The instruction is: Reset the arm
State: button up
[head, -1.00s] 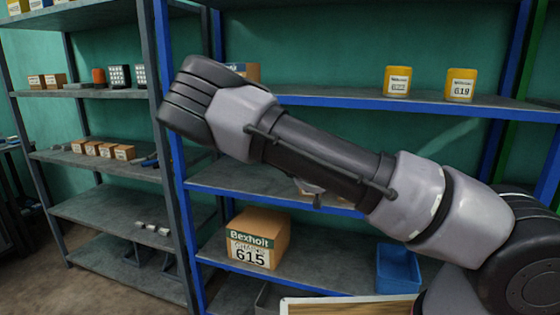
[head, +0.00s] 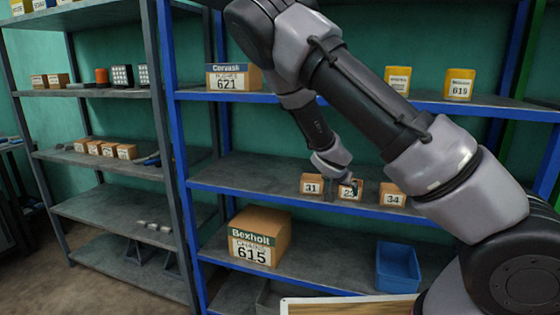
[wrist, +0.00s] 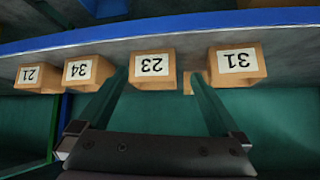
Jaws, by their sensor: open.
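My arm reaches from the lower right up and over, then down to the middle shelf of the blue rack. My gripper (head: 342,187) is at the front of that shelf, by the small box 23 (head: 350,191), partly hiding it. In the wrist view, which looks upside down, my gripper (wrist: 158,77) is open. Its two fingers reach toward box 23 (wrist: 152,68), which appears between the fingertips; I cannot tell whether they touch it. Box 31 (wrist: 238,64) is to the right there and box 34 (wrist: 87,69) to the left.
Box 21 (wrist: 38,76) stands beyond box 34. Below are the Bexholt box 615 (head: 259,237) and a blue bin (head: 398,266). Above are the Cervask box 621 (head: 233,77) and yellow containers (head: 459,84). A blue upright (head: 176,150) stands left of the shelf.

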jog(key=s+d+r+n+y, duration=0.1)
jog(key=s+d+r+y, duration=0.1)
jog(key=s+r, duration=1.2)
jog(key=s+d+r+n+y, duration=0.1)
jog(key=s+r+y, duration=0.3)
jog(key=s+r, duration=1.1)
notch_tip(320, 180, up, 3)
jog(key=shift+d+n+g, duration=0.3)
jog(key=shift+d+g, duration=0.1)
jog(key=shift+d, duration=0.15)
